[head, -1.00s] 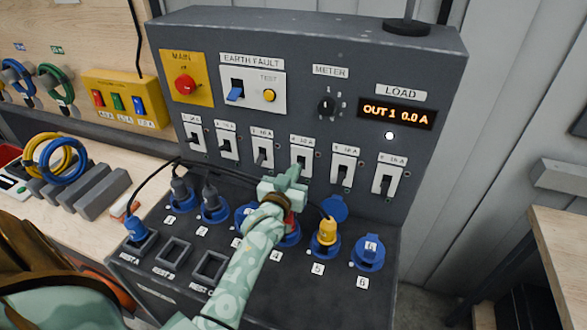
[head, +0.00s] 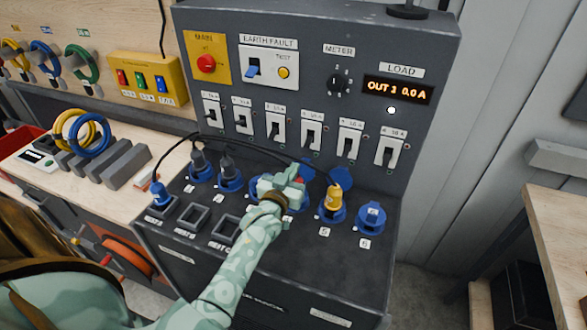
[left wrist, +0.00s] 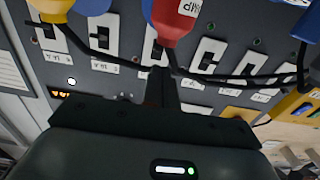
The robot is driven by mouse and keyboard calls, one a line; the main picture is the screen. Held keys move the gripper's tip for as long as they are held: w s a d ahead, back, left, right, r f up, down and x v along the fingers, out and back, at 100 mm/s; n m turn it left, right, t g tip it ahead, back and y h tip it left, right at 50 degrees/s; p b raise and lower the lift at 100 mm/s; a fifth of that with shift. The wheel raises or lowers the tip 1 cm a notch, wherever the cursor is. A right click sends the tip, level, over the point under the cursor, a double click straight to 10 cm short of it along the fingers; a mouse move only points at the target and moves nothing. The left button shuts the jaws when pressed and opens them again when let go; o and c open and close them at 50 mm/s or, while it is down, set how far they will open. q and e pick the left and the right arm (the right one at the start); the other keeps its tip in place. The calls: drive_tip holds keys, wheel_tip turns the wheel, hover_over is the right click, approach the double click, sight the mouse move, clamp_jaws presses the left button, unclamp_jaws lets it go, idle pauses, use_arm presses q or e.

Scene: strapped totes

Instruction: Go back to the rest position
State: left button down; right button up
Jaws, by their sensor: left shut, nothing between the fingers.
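My left gripper (head: 290,178) is in front of the grey switch panel (head: 350,22), above the sockets and below the row of breakers. Its fingers are shut and empty in the left wrist view (left wrist: 163,82). A red plug (left wrist: 175,20) shows just beyond the fingertips there, with a black cable close to them; I cannot tell whether they touch. In the head view my gripper and arm hide much of the middle sockets. My right gripper is in neither view.
A yellow plug (head: 332,200) sits in socket 5, right of my gripper. Socket 6 (head: 371,216) has its blue lid shut. Black cables arch over the sockets from a blue plug (head: 160,193) at the left. A wooden bench (head: 545,225) stands at the right.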

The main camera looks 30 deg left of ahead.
use_arm(q)
drive_tip(key=shift+s, duration=0.15)
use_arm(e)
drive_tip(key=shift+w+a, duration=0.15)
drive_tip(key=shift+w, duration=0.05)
